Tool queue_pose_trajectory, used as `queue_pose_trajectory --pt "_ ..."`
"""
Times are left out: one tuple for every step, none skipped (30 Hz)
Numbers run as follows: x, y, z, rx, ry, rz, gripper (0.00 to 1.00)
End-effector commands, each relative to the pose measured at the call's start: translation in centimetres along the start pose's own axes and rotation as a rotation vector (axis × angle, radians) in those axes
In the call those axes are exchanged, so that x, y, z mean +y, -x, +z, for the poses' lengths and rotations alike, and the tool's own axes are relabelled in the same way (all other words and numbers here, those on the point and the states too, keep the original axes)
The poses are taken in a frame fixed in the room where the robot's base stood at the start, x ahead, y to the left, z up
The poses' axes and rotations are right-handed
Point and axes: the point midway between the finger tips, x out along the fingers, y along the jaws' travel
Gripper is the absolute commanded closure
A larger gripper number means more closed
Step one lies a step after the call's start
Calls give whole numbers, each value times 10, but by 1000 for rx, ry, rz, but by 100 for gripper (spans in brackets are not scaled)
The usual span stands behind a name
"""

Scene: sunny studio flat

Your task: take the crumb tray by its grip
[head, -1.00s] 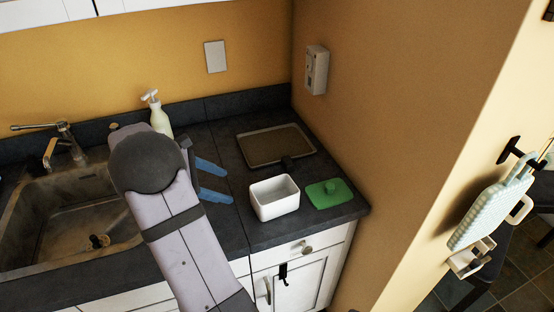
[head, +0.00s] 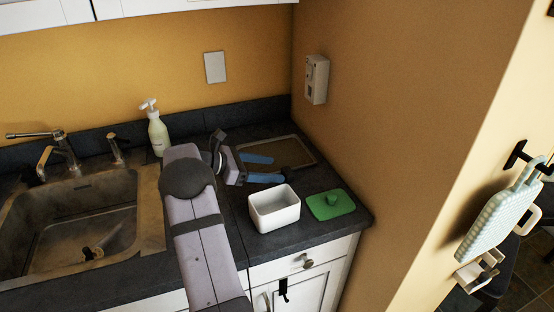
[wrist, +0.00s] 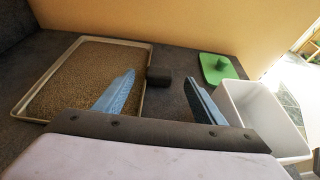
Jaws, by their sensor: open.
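The crumb tray (head: 302,150) is a flat, shallow tray with a thin light rim and a brown speckled inside. It lies on the dark counter by the wall. It also shows at the left in the wrist view (wrist: 90,72). Its grip (wrist: 158,76) is a small black block at the tray's right edge in the wrist view. My gripper (head: 264,168) is open, its two blue fingers apart and empty. In the wrist view the grip lies ahead of the fingers (wrist: 157,95), between their lines. In the head view the fingers cover part of the tray.
A white open box (head: 275,212) stands close to the fingers, at the right in the wrist view. A green lid with a knob (head: 330,205) lies beside it. A soap bottle (head: 158,134) and the sink (head: 75,220) are at the left.

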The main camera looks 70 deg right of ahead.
Motion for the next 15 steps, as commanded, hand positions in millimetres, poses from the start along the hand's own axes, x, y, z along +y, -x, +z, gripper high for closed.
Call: queue_pose_trajectory --pt "0 0 0 0 0 0 36" --pt "0 -1 0 0 0 0 36" --pt "0 -3 0 0 1 -1 36" --pt "0 -5 0 0 1 -2 36" --pt "0 -7 0 0 1 -2 36" --pt "-1 -11 -1 0 2 -3 36" --pt "-1 -14 -1 1 2 -3 36" --pt "-1 -18 -1 1 2 -3 36" --pt "-1 -23 -1 1 2 -3 36" --pt "-1 -26 -1 0 3 -4 36" --pt "-1 -30 -2 0 2 -4 36" --pt "-1 -36 -2 1 1 -3 36" --pt "-1 -40 -2 1 0 -3 36" --pt "0 -43 -2 1 0 -3 36" --pt "0 -46 -2 0 1 -2 36"
